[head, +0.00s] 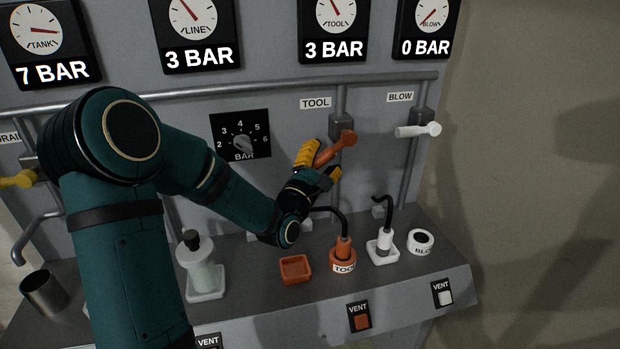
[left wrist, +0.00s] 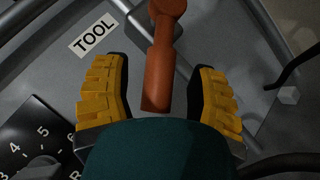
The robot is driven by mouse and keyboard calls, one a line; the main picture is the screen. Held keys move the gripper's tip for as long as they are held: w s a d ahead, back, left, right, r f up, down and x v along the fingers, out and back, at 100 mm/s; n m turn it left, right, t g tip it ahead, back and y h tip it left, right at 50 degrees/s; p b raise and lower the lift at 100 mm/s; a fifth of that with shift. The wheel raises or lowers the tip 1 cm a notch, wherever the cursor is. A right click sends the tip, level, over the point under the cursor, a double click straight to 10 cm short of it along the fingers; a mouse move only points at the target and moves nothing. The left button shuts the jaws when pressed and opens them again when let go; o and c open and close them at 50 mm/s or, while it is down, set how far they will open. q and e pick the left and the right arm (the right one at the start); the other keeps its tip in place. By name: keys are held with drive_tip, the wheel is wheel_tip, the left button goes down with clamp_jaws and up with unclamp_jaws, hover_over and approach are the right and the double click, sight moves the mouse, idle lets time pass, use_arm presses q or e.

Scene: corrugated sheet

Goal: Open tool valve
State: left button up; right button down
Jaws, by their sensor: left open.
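The tool valve has an orange-brown lever handle (head: 335,148) on a vertical pipe under the TOOL label (head: 315,104). The lever slants down to the left from its pivot in the head view. My left gripper (head: 318,163), with yellow ribbed fingers, is at the lever's lower end. In the left wrist view the lever (left wrist: 159,75) hangs between the open fingers (left wrist: 160,98), with a visible gap on each side. The TOOL label (left wrist: 93,36) lies to the left there. My right gripper is not in view.
The white BLOW lever (head: 418,130) is to the right. A pressure dial (head: 241,142) is left of my gripper. Below, the shelf holds an orange tray (head: 295,269), an orange tool holder (head: 343,252) and a white holder (head: 382,250). The TOOL gauge (head: 334,28) reads 3 BAR.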

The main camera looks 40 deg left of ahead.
use_arm(q)
drive_tip(key=v, duration=1)
